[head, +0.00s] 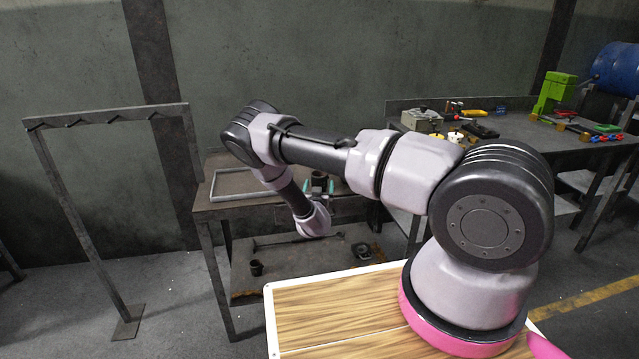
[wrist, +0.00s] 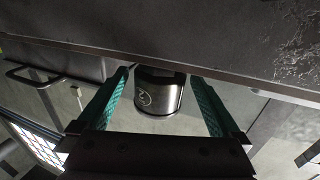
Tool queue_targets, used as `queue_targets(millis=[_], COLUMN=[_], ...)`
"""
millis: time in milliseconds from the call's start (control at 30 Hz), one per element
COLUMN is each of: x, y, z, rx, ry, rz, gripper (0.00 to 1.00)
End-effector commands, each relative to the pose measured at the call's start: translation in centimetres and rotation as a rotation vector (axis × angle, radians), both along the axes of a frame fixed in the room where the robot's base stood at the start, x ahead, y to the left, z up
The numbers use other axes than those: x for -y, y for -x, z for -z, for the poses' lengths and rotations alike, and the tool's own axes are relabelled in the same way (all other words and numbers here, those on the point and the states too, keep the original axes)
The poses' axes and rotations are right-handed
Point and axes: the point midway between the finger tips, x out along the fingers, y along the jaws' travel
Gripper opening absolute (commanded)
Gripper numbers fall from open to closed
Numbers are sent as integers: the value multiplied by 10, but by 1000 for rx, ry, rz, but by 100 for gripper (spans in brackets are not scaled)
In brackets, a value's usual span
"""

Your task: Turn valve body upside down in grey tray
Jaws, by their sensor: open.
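My gripper (head: 319,187) is in front of the left bench's front edge in the head view, its teal fingers spread and partly hidden by my wrist. The open fingers (wrist: 160,78) also show in the wrist view, with nothing clamped. A dark metallic cylinder with a pale round mark (wrist: 158,98) appears in the gap between them, apart from both; I cannot tell its depth or whether it is the valve body. A dark upright cylinder (head: 319,177) stands close behind the gripper in the head view. The grey tray (head: 213,187) lies on the bench to the left, partly hidden by my arm.
The bench edge (wrist: 100,52) crosses the wrist view above the fingers. A lower shelf holds a small black cup (head: 256,267) and other dark parts. A right bench (head: 530,140) carries a grey box (head: 421,121), tools and a green machine (head: 553,92). A metal frame (head: 110,113) stands left.

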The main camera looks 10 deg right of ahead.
Motion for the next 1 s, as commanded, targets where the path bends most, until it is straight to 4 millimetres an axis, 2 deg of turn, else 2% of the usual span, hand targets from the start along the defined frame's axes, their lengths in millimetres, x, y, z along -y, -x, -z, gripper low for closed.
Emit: queue_targets(millis=[133,333,367,400,1000], x=[0,0,0,0,-1], y=[0,0,0,0,0], z=[0,0,-1,-1,-44], rx=[0,0,1,2,2], ry=[0,0,0,1,0], rz=[0,0,0,0,0], gripper=[100,24,24,16,16])
